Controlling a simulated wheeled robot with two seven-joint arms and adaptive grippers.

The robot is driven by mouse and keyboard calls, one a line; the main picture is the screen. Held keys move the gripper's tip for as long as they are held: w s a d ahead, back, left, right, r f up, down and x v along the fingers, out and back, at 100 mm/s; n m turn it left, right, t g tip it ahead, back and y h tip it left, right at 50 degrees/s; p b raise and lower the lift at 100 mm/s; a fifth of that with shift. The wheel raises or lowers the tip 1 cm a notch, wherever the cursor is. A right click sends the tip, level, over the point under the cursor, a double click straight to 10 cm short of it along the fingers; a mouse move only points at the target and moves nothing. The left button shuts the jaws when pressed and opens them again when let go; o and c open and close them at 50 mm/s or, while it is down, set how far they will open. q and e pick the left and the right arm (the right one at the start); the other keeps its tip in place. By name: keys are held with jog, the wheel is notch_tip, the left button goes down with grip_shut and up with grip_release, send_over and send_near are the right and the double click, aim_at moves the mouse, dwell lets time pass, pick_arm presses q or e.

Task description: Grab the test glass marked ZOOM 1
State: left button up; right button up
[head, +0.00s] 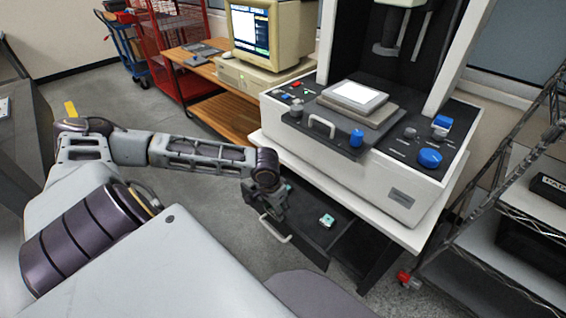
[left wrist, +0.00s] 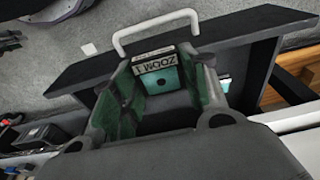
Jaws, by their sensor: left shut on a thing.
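The test glass marked ZOOM 1 (left wrist: 158,74) is a teal square plate with a dark dot and a white label strip. In the left wrist view it sits between the two fingers of my left gripper (left wrist: 160,88), which is shut on it. In the head view my left gripper (head: 275,208) is low over the open dark drawer (head: 312,238), near its front, and hides the held glass. Another teal glass (head: 327,220) lies in the drawer to the right of the gripper. My right gripper is not in view.
The drawer has a white front handle (head: 274,230) and is pulled out under the white measuring machine (head: 405,197). A wire shelf rack (head: 500,240) stands at the right. A wooden desk (head: 205,75) with a computer is behind left. Grey floor is free in front of the desk.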

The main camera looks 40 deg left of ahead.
pick_arm(q)
jog(key=shift+s, duration=1)
jog(key=shift+s+a, duration=0.1)
jog(key=shift+s, duration=0.25)
jog(key=shift+s+p, duration=0.3)
jog(key=shift+s, duration=0.55)
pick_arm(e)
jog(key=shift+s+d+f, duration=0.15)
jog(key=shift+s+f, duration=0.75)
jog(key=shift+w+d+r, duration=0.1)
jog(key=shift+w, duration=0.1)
